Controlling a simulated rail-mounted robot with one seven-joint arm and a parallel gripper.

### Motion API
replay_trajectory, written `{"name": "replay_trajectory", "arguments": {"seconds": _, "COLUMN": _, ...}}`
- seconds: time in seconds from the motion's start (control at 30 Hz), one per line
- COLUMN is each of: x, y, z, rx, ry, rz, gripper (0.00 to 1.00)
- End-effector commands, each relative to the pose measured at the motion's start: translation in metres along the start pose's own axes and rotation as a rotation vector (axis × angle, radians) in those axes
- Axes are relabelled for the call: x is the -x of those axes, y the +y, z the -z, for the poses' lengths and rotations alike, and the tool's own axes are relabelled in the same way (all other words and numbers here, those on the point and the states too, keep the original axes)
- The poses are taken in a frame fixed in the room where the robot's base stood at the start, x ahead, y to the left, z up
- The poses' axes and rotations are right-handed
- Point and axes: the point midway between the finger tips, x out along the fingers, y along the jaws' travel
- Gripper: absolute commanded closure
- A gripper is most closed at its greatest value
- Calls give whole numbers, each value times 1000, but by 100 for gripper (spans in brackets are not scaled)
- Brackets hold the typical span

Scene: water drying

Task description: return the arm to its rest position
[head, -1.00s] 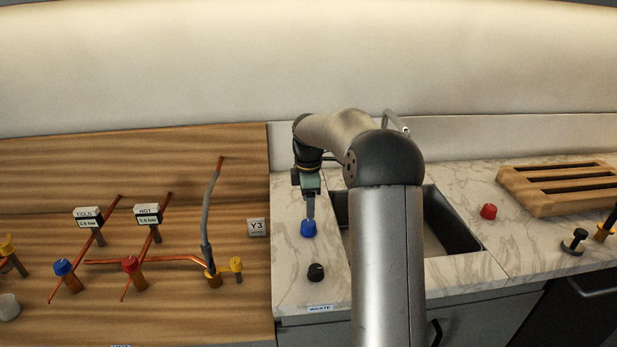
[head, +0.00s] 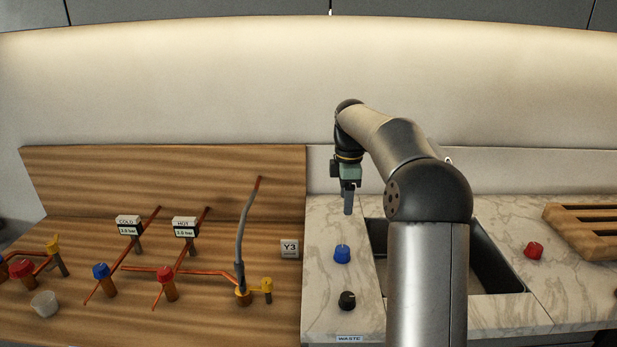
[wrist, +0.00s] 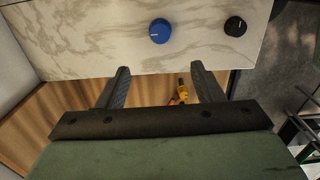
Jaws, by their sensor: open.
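My gripper (head: 348,203) hangs above the marble counter, left of the sink, pointing down. It is clear of the blue knob (head: 342,254), which stands on the counter below and in front of it. In the wrist view my gripper (wrist: 160,82) has its two dark fingers apart with nothing between them. The blue knob (wrist: 160,31) and a black knob (wrist: 235,26) show beyond the fingertips there. My arm is bent at the elbow over the sink and hides part of it.
The black knob (head: 347,301) stands near the counter's front edge. A sink (head: 489,265), a red knob (head: 533,251) and a wooden rack (head: 585,228) lie to the right. On the left, a wooden board (head: 90,180) carries copper pipes, valves and a grey hose (head: 242,225). The air above is clear.

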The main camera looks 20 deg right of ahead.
Motion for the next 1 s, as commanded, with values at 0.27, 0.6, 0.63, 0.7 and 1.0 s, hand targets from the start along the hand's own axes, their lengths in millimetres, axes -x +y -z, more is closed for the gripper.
{"name": "replay_trajectory", "arguments": {"seconds": 0.27, "x": 4, "y": -21, "z": 18, "rx": -57, "ry": -17, "rz": -4, "gripper": 39}}
{"name": "replay_trajectory", "arguments": {"seconds": 0.6, "x": -13, "y": -200, "z": 74, "rx": -605, "ry": -49, "rz": -55, "gripper": 39}}
{"name": "replay_trajectory", "arguments": {"seconds": 0.63, "x": -19, "y": -220, "z": 74, "rx": -668, "ry": -43, "rz": -57, "gripper": 39}}
{"name": "replay_trajectory", "arguments": {"seconds": 0.7, "x": -34, "y": -264, "z": 73, "rx": -813, "ry": -26, "rz": -62, "gripper": 39}}
{"name": "replay_trajectory", "arguments": {"seconds": 1.0, "x": -90, "y": -378, "z": 59, "rx": -1206, "ry": 41, "rz": -35, "gripper": 39}}
